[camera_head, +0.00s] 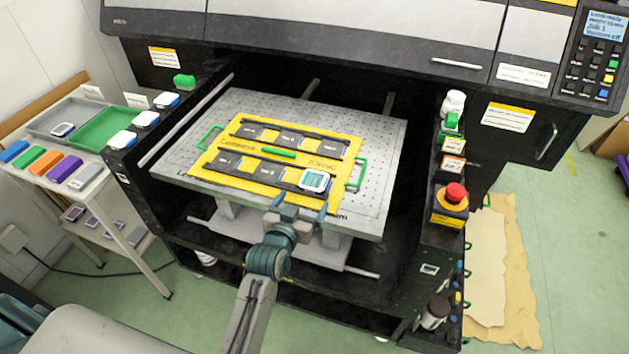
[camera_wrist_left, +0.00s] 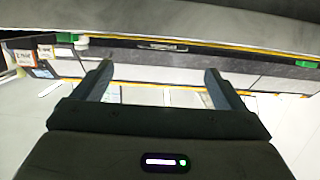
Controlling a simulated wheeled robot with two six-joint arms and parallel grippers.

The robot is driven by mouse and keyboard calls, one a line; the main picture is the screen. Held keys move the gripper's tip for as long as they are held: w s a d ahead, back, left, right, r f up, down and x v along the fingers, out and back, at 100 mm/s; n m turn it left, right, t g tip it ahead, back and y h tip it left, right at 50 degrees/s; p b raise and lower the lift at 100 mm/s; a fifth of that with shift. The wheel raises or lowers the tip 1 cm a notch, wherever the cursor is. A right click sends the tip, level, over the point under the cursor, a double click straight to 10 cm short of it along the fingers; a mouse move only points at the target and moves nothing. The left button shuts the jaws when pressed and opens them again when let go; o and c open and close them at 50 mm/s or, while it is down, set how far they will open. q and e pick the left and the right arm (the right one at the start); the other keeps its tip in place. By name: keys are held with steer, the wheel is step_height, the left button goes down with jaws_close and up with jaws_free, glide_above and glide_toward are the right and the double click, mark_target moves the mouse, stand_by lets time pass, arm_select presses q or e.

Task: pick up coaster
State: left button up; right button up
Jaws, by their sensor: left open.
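A small square coaster (camera_head: 314,181) with a white rim and a teal printed face lies in the front right pocket of the yellow jig (camera_head: 225,172) on the perforated metal bed. My left gripper (camera_head: 301,205) is just in front of the coaster, apart from it as far as I can tell, with its fingers spread and nothing between them. In the left wrist view the two fingers (camera_wrist_left: 160,85) stand wide apart, and the coaster cannot be made out clearly. My right gripper is not in view.
The jig has green handles (camera_head: 357,173) and several dark pockets. The printer's dark hood (camera_head: 330,35) overhangs the bed (camera_head: 375,130) at the back. A red stop button (camera_head: 456,193) stands to the right. A green tray (camera_head: 103,128) and white pieces stand left.

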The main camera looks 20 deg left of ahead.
mark_target(313, 182)
arm_select(q)
steer(key=w, duration=0.4)
steer(key=shift+f+p, duration=0.4)
steer(key=shift+w, duration=0.3)
steer(key=w+p, duration=0.1)
steer(key=w, duration=0.1)
steer(key=w+f+p, duration=0.1)
steer(key=w, duration=0.1)
steer(key=shift+w+f, duration=0.1)
steer(key=shift+w, duration=0.2)
steer(key=shift+s, duration=0.1)
steer(key=c, duration=1.1)
steer(key=shift+c, duration=0.3)
